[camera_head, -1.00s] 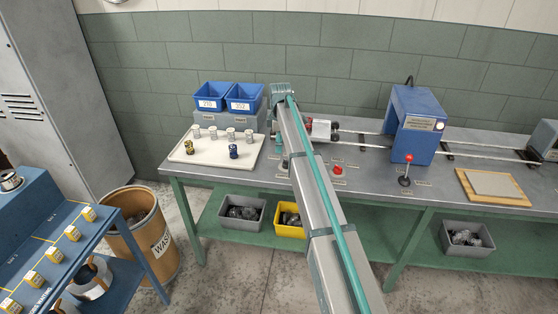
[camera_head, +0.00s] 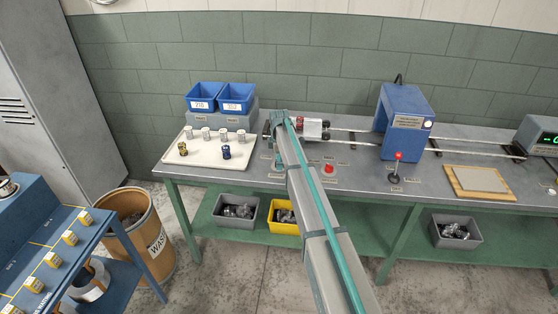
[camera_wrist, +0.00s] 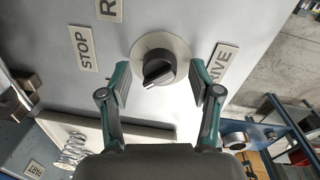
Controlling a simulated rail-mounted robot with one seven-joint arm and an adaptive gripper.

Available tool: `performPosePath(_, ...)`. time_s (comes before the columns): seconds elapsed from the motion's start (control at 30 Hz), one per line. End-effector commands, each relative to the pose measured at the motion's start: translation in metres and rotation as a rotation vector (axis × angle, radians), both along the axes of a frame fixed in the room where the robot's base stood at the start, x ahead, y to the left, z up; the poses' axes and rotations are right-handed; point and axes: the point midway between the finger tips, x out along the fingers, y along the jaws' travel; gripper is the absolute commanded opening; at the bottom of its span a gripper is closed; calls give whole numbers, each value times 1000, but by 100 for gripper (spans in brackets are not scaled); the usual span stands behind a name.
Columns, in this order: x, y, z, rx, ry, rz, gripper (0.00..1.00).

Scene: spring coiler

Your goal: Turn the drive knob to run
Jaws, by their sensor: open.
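The drive knob (camera_wrist: 158,68) is a black knob on a round light plate, set in a grey panel in the wrist view. A STOP label (camera_wrist: 83,48) is left of it, a partly cut-off label starting with R (camera_wrist: 109,9) is above left, and a partly covered DRIVE label (camera_wrist: 222,62) is on the right. My gripper (camera_wrist: 160,76) is open, with one teal finger on each side of the knob. Gaps show between the fingers and the knob. In the head view my arm covers the knob and gripper.
On the bench (camera_head: 350,180), a cream tray (camera_head: 215,158) with small cylinders lies left of my arm. A red button (camera_head: 329,169), a red-knobbed lever (camera_head: 396,165) and a blue machine housing (camera_head: 405,120) are right. Blue bins (camera_head: 220,97) stand behind.

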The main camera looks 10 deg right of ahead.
Motion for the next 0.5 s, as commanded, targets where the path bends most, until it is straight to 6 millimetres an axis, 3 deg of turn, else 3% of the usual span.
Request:
performPosePath(0.37,0,0,-5,0,0,0,62)
performPosePath(0.5,0,0,-5,0,1,0,38)
